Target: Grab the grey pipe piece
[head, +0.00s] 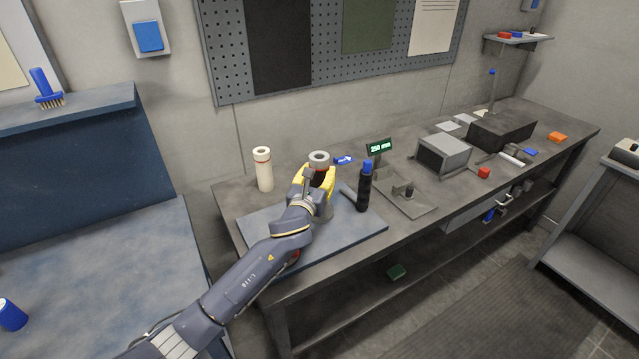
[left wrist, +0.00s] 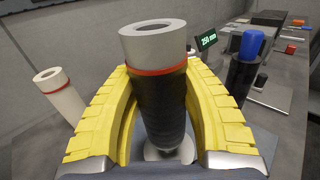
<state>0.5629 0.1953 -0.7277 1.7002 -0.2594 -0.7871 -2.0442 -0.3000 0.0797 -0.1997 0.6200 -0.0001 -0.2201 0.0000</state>
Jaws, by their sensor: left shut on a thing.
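The grey pipe piece (head: 319,157) stands upright, with a grey ring-shaped top. In the left wrist view the pipe piece (left wrist: 163,100) shows a hollow light-grey end, a red band and a dark body below it. My left gripper (head: 318,174) has its yellow fingers shut around the dark body, one on each side. The lower end sits near a pale round base between the fingers; whether it touches is unclear. My right gripper is not in view.
A cream pipe (head: 264,171) with a red band stands to the left. A black cylinder with a blue cap (head: 364,188) stands close on the right. A small green-lit display (head: 380,148) is behind it. A blue mat (head: 250,232) covers the bench's near-left part.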

